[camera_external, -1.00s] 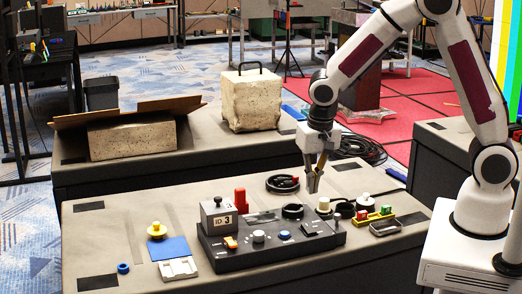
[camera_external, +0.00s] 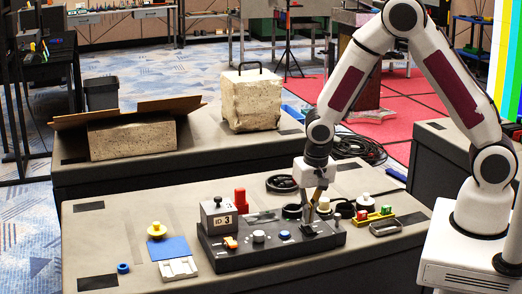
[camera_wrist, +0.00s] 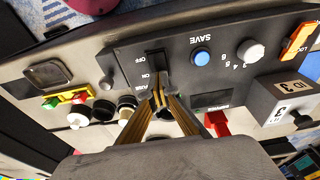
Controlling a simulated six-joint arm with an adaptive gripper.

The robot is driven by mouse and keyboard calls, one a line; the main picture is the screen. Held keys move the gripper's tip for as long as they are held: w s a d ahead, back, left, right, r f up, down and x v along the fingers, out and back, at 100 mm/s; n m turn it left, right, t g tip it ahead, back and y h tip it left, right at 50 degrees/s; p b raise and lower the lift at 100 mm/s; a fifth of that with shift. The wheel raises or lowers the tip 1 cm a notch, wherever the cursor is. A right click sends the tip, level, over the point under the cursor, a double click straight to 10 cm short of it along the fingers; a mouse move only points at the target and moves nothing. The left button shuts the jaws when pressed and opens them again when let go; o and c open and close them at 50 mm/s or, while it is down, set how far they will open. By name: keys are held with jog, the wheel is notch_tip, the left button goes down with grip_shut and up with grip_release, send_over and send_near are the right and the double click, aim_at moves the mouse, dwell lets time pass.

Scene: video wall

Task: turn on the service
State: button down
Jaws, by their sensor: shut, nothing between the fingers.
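A black control panel (camera_external: 268,252) sits on the table in front of my arm. In the wrist view a dark switch (camera_wrist: 156,64) stands on it between labels OFF and ON, with the picture upside down. My gripper (camera_wrist: 158,97) is shut and empty. Its tips are at the ON end of the switch and partly cover it. I cannot tell if they touch it or which way it is set. In the external view my gripper (camera_external: 307,227) points down at the right part of the panel.
The panel also carries a blue button (camera_wrist: 201,57), a white knob (camera_wrist: 250,51), an orange switch (camera_wrist: 298,40) and an ID 3 box (camera_external: 218,214). A blue mat (camera_external: 173,248) lies left.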

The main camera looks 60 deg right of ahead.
jog(key=shift+d+f, duration=0.1)
jog(key=shift+f, duration=0.25)
jog(key=shift+w+d+f, duration=0.1)
jog(key=shift+w+f, duration=0.05)
jog(key=shift+f, duration=0.15)
dwell(0.5)
jog(key=shift+s+a+r, duration=0.15)
jog(key=shift+s+a, duration=0.4)
jog(key=shift+r, duration=0.2)
notch_tip(320, 180, up, 14)
jog(key=s+a, duration=0.1)
jog(key=shift+s+a+f, duration=0.25)
jog(key=shift+s+a, duration=0.05)
dwell(0.8)
